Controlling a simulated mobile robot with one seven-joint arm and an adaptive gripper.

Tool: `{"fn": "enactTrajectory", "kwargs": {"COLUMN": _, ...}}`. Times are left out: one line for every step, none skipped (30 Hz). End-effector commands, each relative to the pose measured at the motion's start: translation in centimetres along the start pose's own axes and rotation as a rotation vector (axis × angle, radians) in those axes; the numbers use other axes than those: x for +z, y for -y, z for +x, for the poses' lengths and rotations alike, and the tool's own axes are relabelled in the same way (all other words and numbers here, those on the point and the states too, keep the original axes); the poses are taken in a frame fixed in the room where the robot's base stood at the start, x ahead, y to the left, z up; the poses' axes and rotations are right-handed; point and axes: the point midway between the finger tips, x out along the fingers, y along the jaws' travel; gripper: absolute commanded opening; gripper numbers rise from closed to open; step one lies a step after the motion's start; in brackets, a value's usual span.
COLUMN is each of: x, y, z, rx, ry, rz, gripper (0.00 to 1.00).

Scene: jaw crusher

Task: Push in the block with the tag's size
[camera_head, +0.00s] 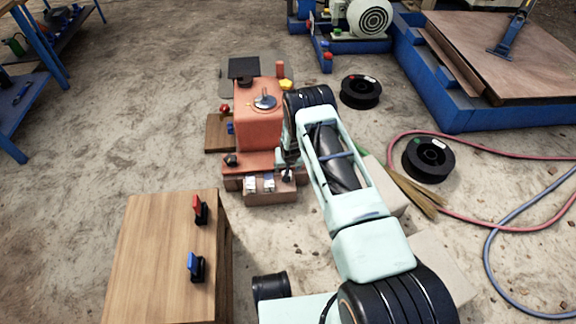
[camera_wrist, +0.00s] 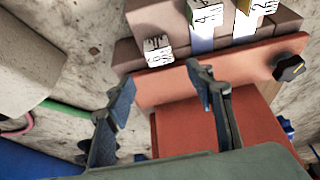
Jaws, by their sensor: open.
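An orange-red jaw crusher (camera_head: 259,128) stands on the ground, with a brown holder (camera_head: 262,197) at its near side. White blocks with dark printed numbers sit along the holder, two showing clearly in the head view (camera_head: 250,184). In the wrist view, a left block (camera_wrist: 158,50), a middle block (camera_wrist: 205,17) and a right block (camera_wrist: 255,12) stand in a row along the brown holder (camera_wrist: 160,16). Their numbers are tilted and I cannot read them surely. My gripper (camera_wrist: 160,76) is open and empty, its fingers below the left block. I cannot identify the size tag.
A wooden table (camera_head: 160,250) with a red switch (camera_head: 199,209) and a blue switch (camera_head: 195,266) stands at front left. Black spools (camera_head: 428,158) and hoses lie on the right. A dark knob (camera_wrist: 290,68) sits right of the blocks. Open ground lies left of the crusher.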

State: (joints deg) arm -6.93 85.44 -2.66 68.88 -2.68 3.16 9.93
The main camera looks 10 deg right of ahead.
Motion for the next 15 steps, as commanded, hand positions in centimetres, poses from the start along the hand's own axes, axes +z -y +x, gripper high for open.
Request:
{"fn": "enactTrajectory", "kwargs": {"x": -0.1, "y": 0.0, "z": -0.7, "rx": 0.0, "ry": 0.0, "rz": 0.0, "gripper": 0.49}}
{"fn": "enactTrajectory", "kwargs": {"x": -0.1, "y": 0.0, "z": -1.0, "rx": 0.0, "ry": -0.001, "rz": -0.001, "gripper": 0.49}}
{"fn": "enactTrajectory", "kwargs": {"x": -0.1, "y": 0.0, "z": -1.4, "rx": 0.0, "ry": 0.0, "rz": -0.001, "gripper": 0.49}}
{"fn": "enactTrajectory", "kwargs": {"x": -0.1, "y": 0.0, "z": -1.7, "rx": 0.0, "ry": 0.0, "rz": -0.001, "gripper": 0.49}}
{"fn": "enactTrajectory", "kwargs": {"x": -0.1, "y": 0.0, "z": -1.9, "rx": 0.0, "ry": 0.0, "rz": -0.001, "gripper": 0.49}}
{"fn": "enactTrajectory", "kwargs": {"x": -0.1, "y": 0.0, "z": -2.2, "rx": 0.0, "ry": -0.001, "rz": -0.001, "gripper": 0.49}}
{"fn": "enactTrajectory", "kwargs": {"x": -0.1, "y": 0.0, "z": -2.4, "rx": 0.0, "ry": -0.001, "rz": -0.001, "gripper": 0.49}}
{"fn": "enactTrajectory", "kwargs": {"x": -0.1, "y": 0.0, "z": -2.5, "rx": 0.0, "ry": -0.001, "rz": -0.001, "gripper": 0.49}}
{"fn": "enactTrajectory", "kwargs": {"x": 0.0, "y": 0.0, "z": -2.6, "rx": 0.0, "ry": -0.001, "rz": -0.001, "gripper": 0.49}}
{"fn": "enactTrajectory", "kwargs": {"x": 0.0, "y": 0.0, "z": -2.7, "rx": 0.0, "ry": -0.001, "rz": -0.001, "gripper": 0.49}}
{"fn": "enactTrajectory", "kwargs": {"x": -0.1, "y": 0.0, "z": -2.8, "rx": 0.0, "ry": -0.001, "rz": -0.001, "gripper": 0.49}}
{"fn": "enactTrajectory", "kwargs": {"x": -0.1, "y": 0.0, "z": -2.9, "rx": 0.0, "ry": -0.001, "rz": -0.001, "gripper": 0.49}}
{"fn": "enactTrajectory", "kwargs": {"x": -0.1, "y": 0.0, "z": -2.9, "rx": 0.0, "ry": -0.001, "rz": -0.001, "gripper": 0.49}}
{"fn": "enactTrajectory", "kwargs": {"x": -0.1, "y": 0.0, "z": -2.9, "rx": 0.0, "ry": -0.001, "rz": -0.001, "gripper": 0.49}}
{"fn": "enactTrajectory", "kwargs": {"x": -0.1, "y": 0.0, "z": -2.9, "rx": 0.0, "ry": -0.001, "rz": -0.001, "gripper": 0.49}}
